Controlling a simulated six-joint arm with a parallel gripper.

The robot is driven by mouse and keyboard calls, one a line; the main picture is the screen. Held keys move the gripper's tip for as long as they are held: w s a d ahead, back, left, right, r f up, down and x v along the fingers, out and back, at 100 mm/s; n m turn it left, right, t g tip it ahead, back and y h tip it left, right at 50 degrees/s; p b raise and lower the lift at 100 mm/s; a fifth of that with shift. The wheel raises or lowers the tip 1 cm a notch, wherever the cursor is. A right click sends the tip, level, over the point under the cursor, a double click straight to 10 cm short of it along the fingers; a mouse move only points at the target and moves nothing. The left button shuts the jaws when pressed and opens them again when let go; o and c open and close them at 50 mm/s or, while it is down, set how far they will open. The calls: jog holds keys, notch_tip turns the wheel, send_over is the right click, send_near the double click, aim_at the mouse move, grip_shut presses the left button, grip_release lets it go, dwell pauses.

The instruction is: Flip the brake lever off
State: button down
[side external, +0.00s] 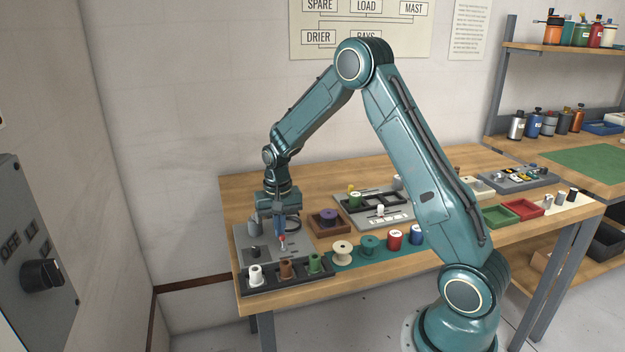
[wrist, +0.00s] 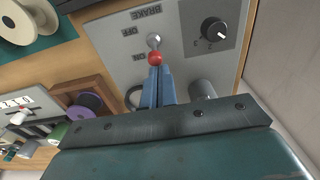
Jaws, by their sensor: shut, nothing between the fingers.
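The brake lever (wrist: 155,57) has a red ball knob on a short metal stem, rising from a grey panel (wrist: 118,60) marked BRAKE, OFF and ON. In the wrist view its knob lies on the ON side of its base. The lever also shows in the side view (side external: 282,239), at the table's left end. My gripper (wrist: 157,72) is shut and empty, its blue fingers pointing down right at the red knob. I cannot tell whether they touch it. In the side view my gripper (side external: 279,232) hangs just over the lever.
A black dial (wrist: 214,30) sits on the same panel, beside the lever. A grey cylinder (wrist: 202,89) stands close to my fingers. A dark rack of spools (side external: 288,276) lies in front of the panel. A brown tray (side external: 326,229) with a purple spool is to its right.

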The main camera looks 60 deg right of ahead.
aim_at(282, 235)
jog(key=shift+s+a+r+t+h, duration=0.2)
jog(key=shift+s+a+t+h, duration=0.1)
jog(key=shift+t+h, duration=0.2)
dwell(0.4)
jog(key=shift+s+a+r+t+h, duration=0.1)
jog(key=shift+s+a+t+h, duration=0.15)
jog(key=shift+t+h, duration=0.15)
jog(key=shift+s+a+r, duration=0.1)
jog(key=shift+s+a, duration=0.2)
jog(key=shift+r, duration=0.3)
jog(key=shift+r, duration=0.5)
jog(key=shift+r, duration=0.1)
jog(key=s+a+r, duration=0.4)
jog(key=r, duration=0.3)
jog(key=shift+r, duration=0.4)
dwell(0.3)
